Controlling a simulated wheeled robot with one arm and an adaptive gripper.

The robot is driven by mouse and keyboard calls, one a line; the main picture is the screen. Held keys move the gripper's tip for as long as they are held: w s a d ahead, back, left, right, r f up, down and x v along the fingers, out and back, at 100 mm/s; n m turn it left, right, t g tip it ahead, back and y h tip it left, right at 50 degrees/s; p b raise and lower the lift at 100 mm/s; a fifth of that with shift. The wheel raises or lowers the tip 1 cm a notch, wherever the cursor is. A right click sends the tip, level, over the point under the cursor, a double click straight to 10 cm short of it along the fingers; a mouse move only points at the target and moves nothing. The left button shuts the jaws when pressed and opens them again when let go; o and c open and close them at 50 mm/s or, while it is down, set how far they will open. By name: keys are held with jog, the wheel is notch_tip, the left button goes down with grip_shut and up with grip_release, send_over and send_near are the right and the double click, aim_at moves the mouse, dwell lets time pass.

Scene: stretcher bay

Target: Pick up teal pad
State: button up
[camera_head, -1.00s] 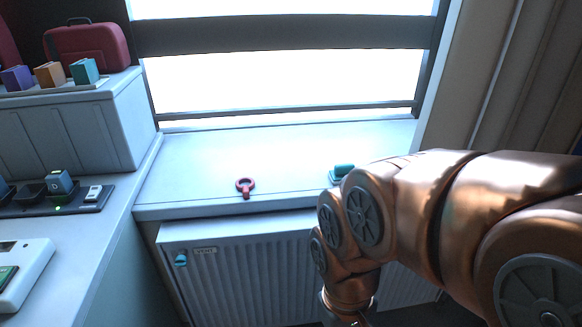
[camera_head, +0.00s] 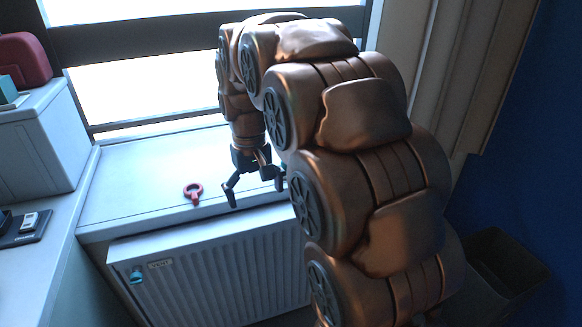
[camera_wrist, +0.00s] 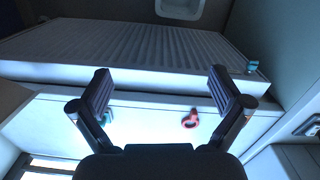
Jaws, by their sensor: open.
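The teal pad (camera_wrist: 107,117) lies on the pale window sill. In the wrist view it shows as a small teal patch beside the left finger, partly covered by it. In the head view only a sliver of teal (camera_head: 284,167) shows behind my gripper and arm. My gripper (camera_head: 256,192) is open and empty, pointing down above the sill near its front edge. In the wrist view my gripper (camera_wrist: 160,88) has its fingers wide apart, with the pad off toward the left finger and not centred between them.
A red ring-shaped piece (camera_head: 193,193) lies on the sill (camera_head: 140,180), left of my gripper. A ribbed radiator (camera_head: 215,265) with a teal valve knob (camera_head: 136,275) is below. The window is behind. A dark bin (camera_head: 500,265) stands at right. The left sill is clear.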

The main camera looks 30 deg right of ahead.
jog(key=w+d+t+p, duration=0.1)
jog(key=w+d, duration=0.5)
jog(key=w, duration=0.3)
jog(key=w+d+p, duration=0.1)
jog(key=w+d, duration=0.5)
jog(key=w, duration=0.3)
jog(key=shift+m+t, duration=0.6)
jog(key=shift+m, duration=0.1)
jog(key=w+d+f+p, duration=0.1)
jog(key=w+d+f, duration=0.2)
jog(key=d, duration=0.2)
jog(key=w+d+f, duration=0.2)
jog(key=d+f, duration=0.1)
jog(key=d, duration=0.2)
jog(key=w+d+f+p, duration=0.1)
jog(key=w+d+f, duration=0.2)
jog(key=d, duration=0.2)
jog(key=shift+w+d+f+p, duration=0.15)
jog(key=shift+w+d+p, duration=0.05)
jog(key=shift+w+p, duration=0.15)
jog(key=shift+d+f, duration=0.25)
jog(key=shift+f, duration=0.05)
jog(key=shift+w+d+f, duration=0.1)
jog(key=shift+f, duration=1.2)
jog(key=shift+f, duration=0.1)
